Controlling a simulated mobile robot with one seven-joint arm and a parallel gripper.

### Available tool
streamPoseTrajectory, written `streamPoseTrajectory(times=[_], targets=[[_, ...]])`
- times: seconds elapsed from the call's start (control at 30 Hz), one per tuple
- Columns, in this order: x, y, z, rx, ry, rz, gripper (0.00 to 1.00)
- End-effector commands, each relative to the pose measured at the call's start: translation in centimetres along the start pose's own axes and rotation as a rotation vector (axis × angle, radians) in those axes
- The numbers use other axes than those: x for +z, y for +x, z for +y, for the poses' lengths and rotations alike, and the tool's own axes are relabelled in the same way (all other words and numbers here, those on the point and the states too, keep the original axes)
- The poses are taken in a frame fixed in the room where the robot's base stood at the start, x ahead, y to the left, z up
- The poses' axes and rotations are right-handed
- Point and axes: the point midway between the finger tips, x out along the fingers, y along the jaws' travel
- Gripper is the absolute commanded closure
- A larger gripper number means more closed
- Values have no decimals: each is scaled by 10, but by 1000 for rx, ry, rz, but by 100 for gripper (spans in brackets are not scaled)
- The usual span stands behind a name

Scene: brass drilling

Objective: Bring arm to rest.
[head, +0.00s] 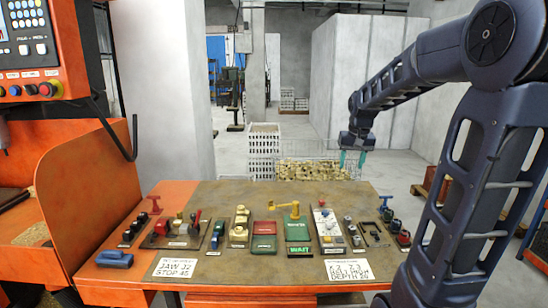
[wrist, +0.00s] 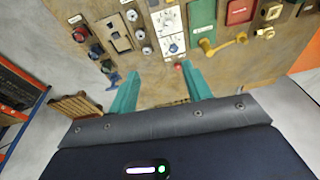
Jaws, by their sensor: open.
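My gripper (head: 353,158) is in the air beyond the far right edge of the brown bench (head: 250,268), on the end of my raised, bent arm. Its two teal fingers point down and stand apart, with nothing between them. In the wrist view my gripper (wrist: 161,84) also shows open and empty, with the bench and its controls beyond the fingertips. My gripper appears clear of the bench and of the controls.
The bench carries several switch panels, a yellow lever (head: 284,206), a green WAIT display (head: 299,250) and two paper notes. A crate of brass-coloured pieces (head: 315,171) stands behind it. An orange machine (head: 85,190) is at left. Grey floor is open at back right.

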Motion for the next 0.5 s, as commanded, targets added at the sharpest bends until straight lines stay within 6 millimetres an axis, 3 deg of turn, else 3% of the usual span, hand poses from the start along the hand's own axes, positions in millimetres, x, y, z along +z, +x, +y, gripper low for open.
streamPoseTrajectory(times=[0.2, 0.5], targets=[[56, -24, 7, 0, -14, 48, 51], [130, -40, 15, 7, -33, 110, 51]])
